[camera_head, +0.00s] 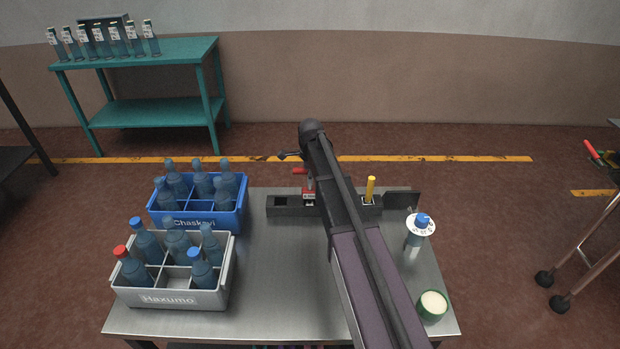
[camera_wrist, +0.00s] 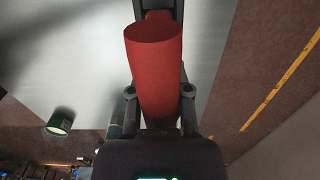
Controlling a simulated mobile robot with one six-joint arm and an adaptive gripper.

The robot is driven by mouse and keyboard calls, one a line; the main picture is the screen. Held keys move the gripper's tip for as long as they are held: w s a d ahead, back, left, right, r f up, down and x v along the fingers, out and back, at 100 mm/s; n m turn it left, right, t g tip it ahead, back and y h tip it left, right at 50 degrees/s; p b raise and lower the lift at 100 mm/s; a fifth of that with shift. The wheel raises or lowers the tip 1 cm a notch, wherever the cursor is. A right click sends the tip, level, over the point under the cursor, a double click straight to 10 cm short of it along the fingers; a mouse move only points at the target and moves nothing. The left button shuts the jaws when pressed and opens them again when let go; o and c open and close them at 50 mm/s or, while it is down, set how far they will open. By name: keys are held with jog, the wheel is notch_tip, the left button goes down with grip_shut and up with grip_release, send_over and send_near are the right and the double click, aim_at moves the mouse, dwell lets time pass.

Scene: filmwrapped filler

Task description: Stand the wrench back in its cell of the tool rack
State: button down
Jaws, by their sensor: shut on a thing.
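My gripper (camera_wrist: 159,95) is shut on a red handle (camera_wrist: 155,60), which I take to be the wrench's, in the wrist view. The handle's round end faces the camera; its far end is hidden. In the head view a bit of red handle (camera_head: 299,171) shows just left of my arm, above the tool rack. The dark tool rack (camera_head: 284,208) lies along the table's back edge, its middle hidden by my arm. A yellow-handled tool (camera_head: 370,187) stands upright at its right part. I cannot tell whether the held tool touches the rack.
A blue crate (camera_head: 195,222) and a grey crate (camera_head: 168,298) with bottles stand on the table's left. A blue-capped bottle with a white disc (camera_head: 414,241) and a green cup (camera_head: 432,306) stand at the right. Bare metal table (camera_head: 280,270) lies between.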

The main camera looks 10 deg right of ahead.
jog(key=shift+c, duration=2.4)
grip_release()
notch_tip(320, 180, up, 12)
jog(key=p, duration=1.2)
jog(key=shift+f, duration=0.1)
